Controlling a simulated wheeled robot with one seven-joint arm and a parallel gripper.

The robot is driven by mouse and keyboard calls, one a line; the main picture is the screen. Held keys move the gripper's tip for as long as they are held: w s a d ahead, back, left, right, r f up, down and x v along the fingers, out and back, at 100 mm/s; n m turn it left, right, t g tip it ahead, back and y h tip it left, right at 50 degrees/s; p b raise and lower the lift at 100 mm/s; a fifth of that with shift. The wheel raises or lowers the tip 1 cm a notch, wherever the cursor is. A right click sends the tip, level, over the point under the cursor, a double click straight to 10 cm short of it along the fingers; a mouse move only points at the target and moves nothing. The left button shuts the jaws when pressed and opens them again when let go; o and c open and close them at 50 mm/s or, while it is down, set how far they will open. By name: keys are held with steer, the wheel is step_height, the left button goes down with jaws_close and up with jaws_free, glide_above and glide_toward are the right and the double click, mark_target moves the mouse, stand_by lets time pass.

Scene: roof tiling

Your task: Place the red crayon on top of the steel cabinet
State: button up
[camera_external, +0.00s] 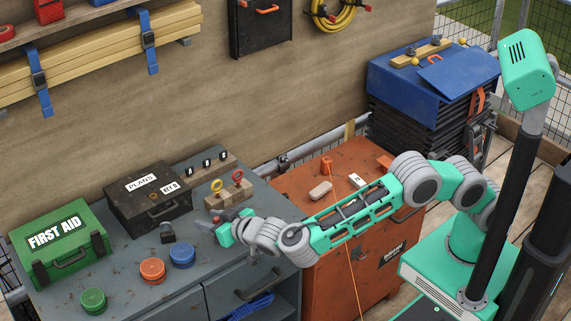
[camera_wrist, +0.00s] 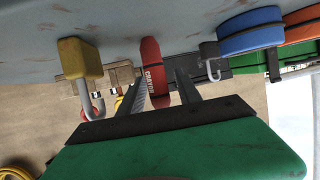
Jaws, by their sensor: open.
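In the external view my gripper (camera_external: 224,228) is low over the grey cabinet (camera_external: 216,296), and the crayon is mostly hidden or too small to make out. A rusty orange cabinet (camera_external: 330,245) stands to its right. Which one is the steel cabinet is unclear.
Near the gripper are a black padlock (camera_external: 167,233), a yellow padlock (camera_wrist: 78,58) and a black plans box (camera_external: 150,205). Blue (camera_external: 182,256), orange (camera_external: 152,271) and green discs (camera_external: 93,300) lie left.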

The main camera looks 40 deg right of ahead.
steer(key=v, duration=1.2)
steer(key=shift+b, duration=0.4)
